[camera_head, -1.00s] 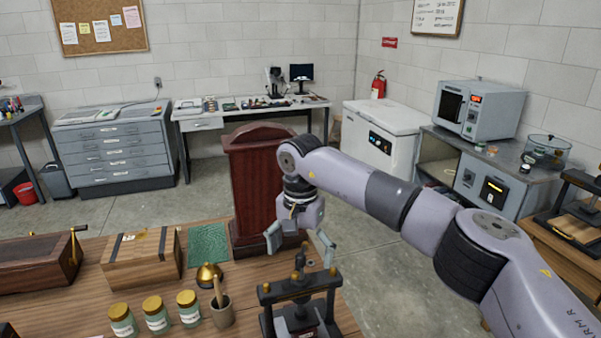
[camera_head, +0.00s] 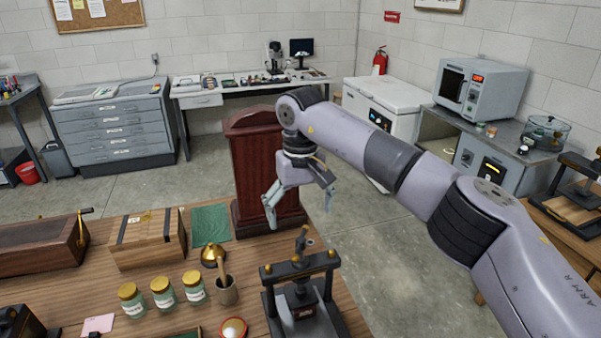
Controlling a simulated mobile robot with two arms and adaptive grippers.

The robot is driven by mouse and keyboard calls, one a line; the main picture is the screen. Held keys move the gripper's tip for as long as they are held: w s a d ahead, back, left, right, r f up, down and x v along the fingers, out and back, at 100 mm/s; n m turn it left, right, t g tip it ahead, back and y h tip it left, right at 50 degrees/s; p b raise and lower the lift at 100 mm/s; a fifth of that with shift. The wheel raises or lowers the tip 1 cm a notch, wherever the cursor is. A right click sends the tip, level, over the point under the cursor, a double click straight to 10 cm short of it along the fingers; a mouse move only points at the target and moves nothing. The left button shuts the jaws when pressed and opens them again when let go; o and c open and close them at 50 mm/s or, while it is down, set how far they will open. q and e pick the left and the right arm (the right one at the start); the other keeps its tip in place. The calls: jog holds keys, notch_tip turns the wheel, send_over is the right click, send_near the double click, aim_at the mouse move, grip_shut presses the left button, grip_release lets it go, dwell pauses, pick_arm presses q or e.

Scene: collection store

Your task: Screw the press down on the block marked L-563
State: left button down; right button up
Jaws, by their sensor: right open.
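A dark press (camera_head: 303,294) with a crossbar, two posts with brass caps and a central screw stands near the right end of the wooden table. Its screw handle (camera_head: 301,241) rises above the crossbar. A dark block sits under the screw, but no marking on it can be read. My right gripper (camera_head: 298,204) is open and empty, pointing down with fingers spread, above and beyond the press handle and apart from it. A second, similar press (camera_head: 577,185) stands on another table at the right edge. My left gripper is not in view.
On the table (camera_head: 90,283) are a wooden box (camera_head: 147,240), a green mat (camera_head: 210,225), a brass bell (camera_head: 213,255), a mortar with pestle (camera_head: 227,291) and several jars (camera_head: 163,293).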

aim_at(300, 239)
notch_tip(300, 239, up, 10)
jog(key=b, duration=0.1)
jog(key=shift+r, duration=0.25)
